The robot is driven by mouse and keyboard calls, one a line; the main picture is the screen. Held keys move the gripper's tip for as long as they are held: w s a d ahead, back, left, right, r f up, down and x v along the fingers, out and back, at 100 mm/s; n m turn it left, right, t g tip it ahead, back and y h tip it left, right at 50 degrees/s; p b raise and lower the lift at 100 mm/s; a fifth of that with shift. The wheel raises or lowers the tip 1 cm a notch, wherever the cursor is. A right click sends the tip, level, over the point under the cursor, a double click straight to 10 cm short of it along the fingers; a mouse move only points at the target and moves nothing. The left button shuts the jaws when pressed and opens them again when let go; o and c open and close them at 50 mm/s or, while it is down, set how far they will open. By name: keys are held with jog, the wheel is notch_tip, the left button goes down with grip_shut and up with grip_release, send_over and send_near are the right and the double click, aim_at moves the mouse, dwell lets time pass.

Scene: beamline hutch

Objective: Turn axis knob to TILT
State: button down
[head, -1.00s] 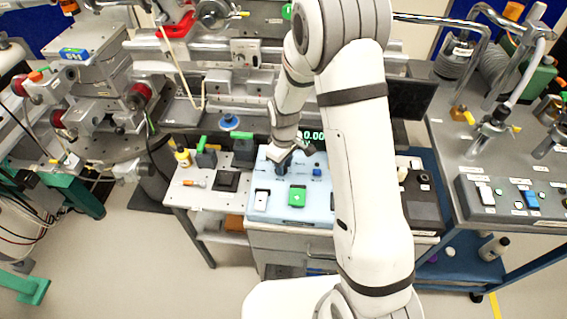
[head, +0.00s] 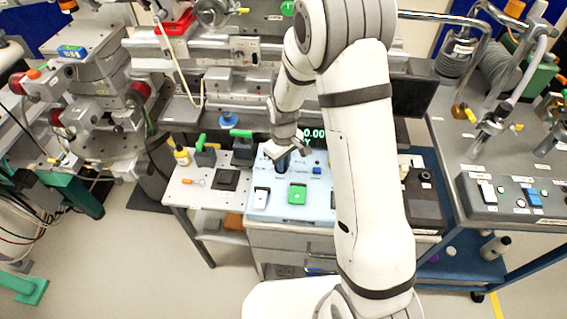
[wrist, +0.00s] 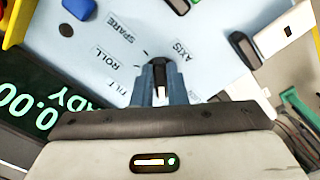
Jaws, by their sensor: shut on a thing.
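The axis knob (wrist: 159,70) is a small dark knob on a light blue control panel (head: 325,207). In the wrist view the printed labels SPARE, ROLL and TILT lie in an arc to its left, and AXIS is above right. My gripper (wrist: 163,80) is shut on the knob, with a blue-grey finger on each side. In the head view my gripper (head: 283,161) reaches down to the back left of the panel. The fingers hide much of the knob, and I cannot tell which label it points to.
A green READY display (wrist: 38,105) stands beside the panel. The panel also carries a green button (head: 297,194), a white rocker switch (head: 261,198) and a blue button (head: 317,170). Green-handled blocks (head: 205,152) stand on the bench to the left.

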jog(key=m+b, duration=0.2)
jog(key=m, duration=0.1)
jog(key=shift+a+f+m, duration=0.1)
jog(key=shift+a+m, duration=0.05)
jog(key=shift+m, duration=0.15)
jog(key=m, duration=0.1)
jog(key=m+b, duration=0.1)
jog(key=m, duration=0.1)
jog(key=shift+a+m, duration=0.2)
jog(key=shift+m, duration=0.1)
jog(key=m, duration=0.2)
jog(key=m+b, duration=0.1)
jog(key=m, duration=0.1)
jog(key=m+b, duration=0.1)
jog(key=m, duration=0.1)
jog(key=shift+a, duration=0.25)
jog(key=shift+m, duration=0.4)
jog(key=c, duration=1.4)
grip_release()
jog(key=shift+c, duration=0.2)
notch_tip(320, 180, up, 8)
jog(key=shift+b, duration=0.4)
